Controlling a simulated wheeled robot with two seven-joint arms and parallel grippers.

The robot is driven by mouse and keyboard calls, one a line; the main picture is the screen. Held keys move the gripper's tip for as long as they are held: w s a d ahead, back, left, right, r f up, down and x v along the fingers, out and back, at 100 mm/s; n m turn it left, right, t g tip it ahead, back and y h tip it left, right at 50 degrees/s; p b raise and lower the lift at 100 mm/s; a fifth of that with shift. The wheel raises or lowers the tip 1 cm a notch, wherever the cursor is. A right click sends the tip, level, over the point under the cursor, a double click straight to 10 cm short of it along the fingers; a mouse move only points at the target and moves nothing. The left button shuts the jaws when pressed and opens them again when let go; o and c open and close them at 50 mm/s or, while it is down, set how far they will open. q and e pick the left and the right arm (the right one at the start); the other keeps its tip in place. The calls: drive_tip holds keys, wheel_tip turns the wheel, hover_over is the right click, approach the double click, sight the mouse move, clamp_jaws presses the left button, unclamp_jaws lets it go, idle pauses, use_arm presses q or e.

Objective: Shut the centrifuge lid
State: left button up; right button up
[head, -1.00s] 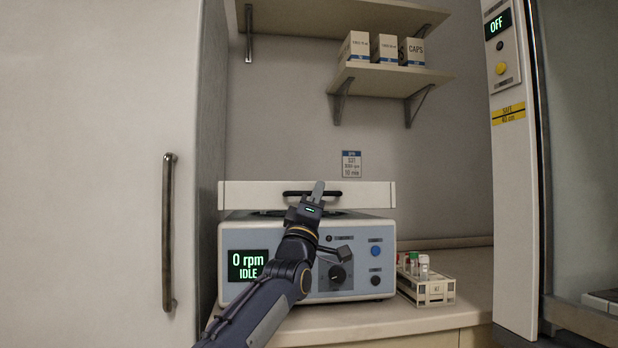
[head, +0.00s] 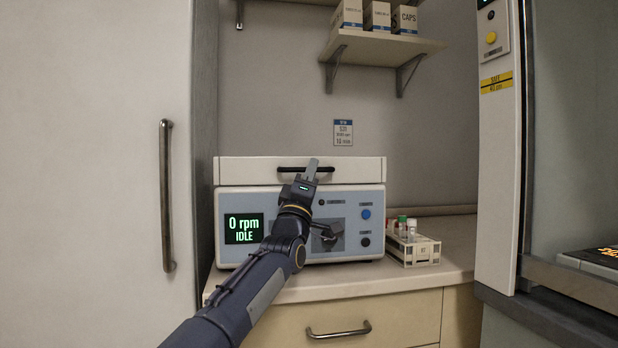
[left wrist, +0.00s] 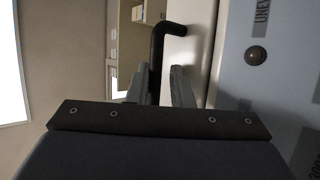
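The centrifuge (head: 282,222) stands on the counter, its display reading "0 rpm IDLE". Its white lid (head: 240,172) lies level along the top of the body, with no clear gap at the front. A dark handle (head: 290,169) runs along the lid's front and also shows in the left wrist view (left wrist: 158,50). My left gripper (head: 308,172) is at this handle. The gripper hides part of the handle. My right gripper is not in view.
A tube rack (head: 414,248) with capped tubes stands right of the centrifuge. A tall cabinet (head: 100,180) is at the left. A glass-fronted unit (head: 497,180) is at the right. A shelf (head: 385,45) with boxes hangs above. A drawer (head: 360,318) is below the counter.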

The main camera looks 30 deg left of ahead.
use_arm(q)
drive_tip(key=b+v, duration=0.1)
drive_tip(key=v, duration=0.6)
drive_tip(key=shift+s+f, duration=0.25)
drive_tip(key=shift+s, duration=0.05)
drive_tip(key=s+d+f+m+g+h, duration=0.3)
drive_tip(key=s+f+g, duration=0.35)
drive_tip(key=f, duration=0.55)
drive_tip(key=s+d+f+m+g+h, duration=0.1)
drive_tip(key=s+d+f+m+g, duration=0.3)
drive_tip(key=s+f, duration=0.55)
drive_tip(key=s+d+f+m+g+h, duration=0.25)
drive_tip(key=s+d+f+g, duration=0.2)
drive_tip(key=s+f, duration=0.6)
drive_tip(key=s+d+f+m+g+h, duration=0.1)
drive_tip(key=s+d+f+m+g, duration=0.3)
drive_tip(key=s+f, duration=0.65)
wheel_tip(320, 180, up, 36)
drive_tip(key=g+p, duration=0.2)
drive_tip(key=p, duration=3.6)
drive_tip(key=shift+w+f, duration=0.15)
drive_tip(key=shift+w, duration=0.25)
drive_tip(key=shift+n, duration=0.25)
